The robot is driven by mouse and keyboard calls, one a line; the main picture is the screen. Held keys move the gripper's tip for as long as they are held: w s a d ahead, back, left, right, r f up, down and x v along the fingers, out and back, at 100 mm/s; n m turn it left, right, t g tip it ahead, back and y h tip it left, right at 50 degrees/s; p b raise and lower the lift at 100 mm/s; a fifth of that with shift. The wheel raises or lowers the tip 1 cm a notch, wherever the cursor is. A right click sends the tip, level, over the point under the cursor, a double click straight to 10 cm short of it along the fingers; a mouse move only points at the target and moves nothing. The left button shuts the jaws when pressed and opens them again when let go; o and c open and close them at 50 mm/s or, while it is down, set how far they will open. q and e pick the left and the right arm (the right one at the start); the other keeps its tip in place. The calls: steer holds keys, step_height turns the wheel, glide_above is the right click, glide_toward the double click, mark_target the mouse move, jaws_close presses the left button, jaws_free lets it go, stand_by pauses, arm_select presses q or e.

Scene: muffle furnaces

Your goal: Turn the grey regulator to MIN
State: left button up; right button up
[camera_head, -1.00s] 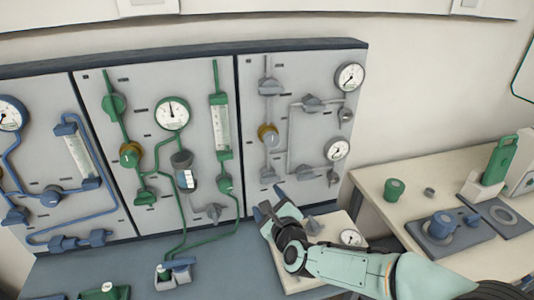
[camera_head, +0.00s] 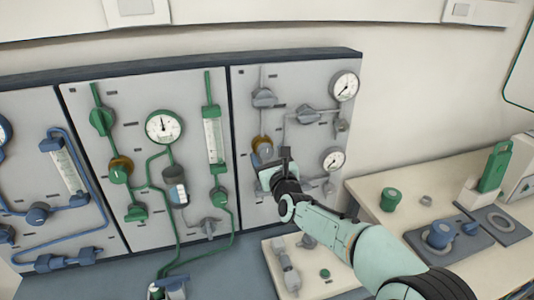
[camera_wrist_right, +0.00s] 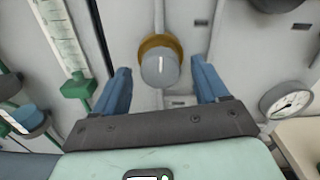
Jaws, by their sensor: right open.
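The grey regulator (camera_head: 263,149) is a round grey knob with a brass-coloured collar on the right panel. It shows in the right wrist view (camera_wrist_right: 160,68) with a white mark on its face, pointing roughly up and down in that picture. My right gripper (camera_head: 272,167) is in front of the panel just below the regulator. In the right wrist view its two blue fingers (camera_wrist_right: 160,82) are open, one on each side of the knob, with gaps between. Whether the fingertips reach as deep as the knob is hard to tell. My left gripper is not in view.
Grey valves (camera_head: 308,115) and two gauges (camera_head: 345,86) sit right of the regulator. The green panel (camera_head: 150,85) with its tube (camera_head: 213,140) is to the left. A bench with a green pot (camera_head: 390,199) stands at right.

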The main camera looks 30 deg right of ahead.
steer(key=shift+x, duration=0.9)
steer(key=c, duration=1.1)
steer(key=shift+o, duration=0.2)
